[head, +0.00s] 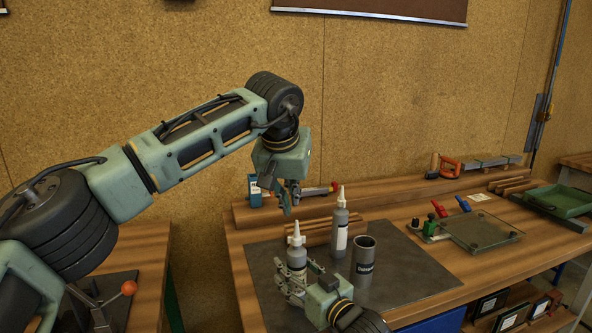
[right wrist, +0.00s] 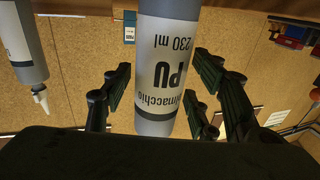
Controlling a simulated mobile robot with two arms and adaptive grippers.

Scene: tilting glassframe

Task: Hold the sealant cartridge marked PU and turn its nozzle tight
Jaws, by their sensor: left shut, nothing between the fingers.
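The sealant cartridge marked PU (head: 297,258) stands upright on the dark mat, with its pale nozzle on top. In the right wrist view the same cartridge (right wrist: 165,75) appears upside down, and its label reads PU, 230 ml. My right gripper (head: 300,280) is open around the cartridge's body; in the right wrist view its fingers (right wrist: 160,100) stand on both sides with gaps to it. My left gripper (head: 290,201) is shut and empty, pointing down above the nozzle and apart from it.
A second cartridge (head: 340,229) with a nozzle stands to the right; it also shows in the right wrist view (right wrist: 22,45). A grey cup (head: 364,262) stands close by on the mat (head: 398,262). Wooden strips lie behind. A glass plate (head: 472,232) and a green tray (head: 563,200) are farther right.

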